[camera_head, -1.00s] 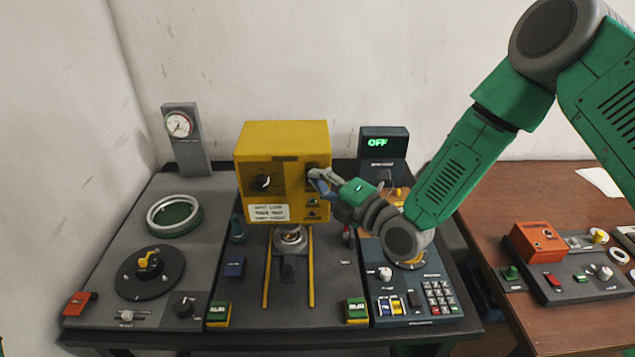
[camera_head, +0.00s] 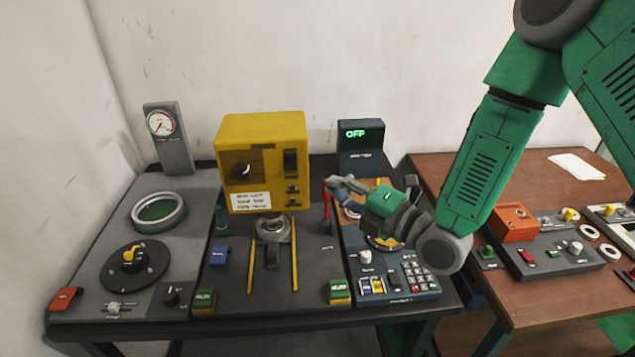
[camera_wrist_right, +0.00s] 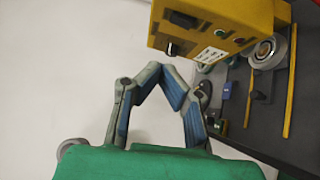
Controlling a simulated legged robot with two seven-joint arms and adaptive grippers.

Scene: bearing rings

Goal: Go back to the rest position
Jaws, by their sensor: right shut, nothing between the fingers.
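My right gripper (camera_head: 334,184) is shut and empty. It hangs over the dark panel at the right of the workbench, to the right of the yellow box (camera_head: 262,130) and apart from it. In the right wrist view the fingertips (camera_wrist_right: 164,76) meet, with the yellow box (camera_wrist_right: 228,20) beyond them at the upper right. My right arm comes in from the upper right. My left gripper is not in view.
A display reading OFF (camera_head: 361,133) stands behind the gripper. A red-handled lever (camera_head: 327,198) is close to the fingertips. A keypad (camera_head: 414,272) lies below. A brown table (camera_head: 440,180) with an orange box (camera_head: 513,222) is at the right.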

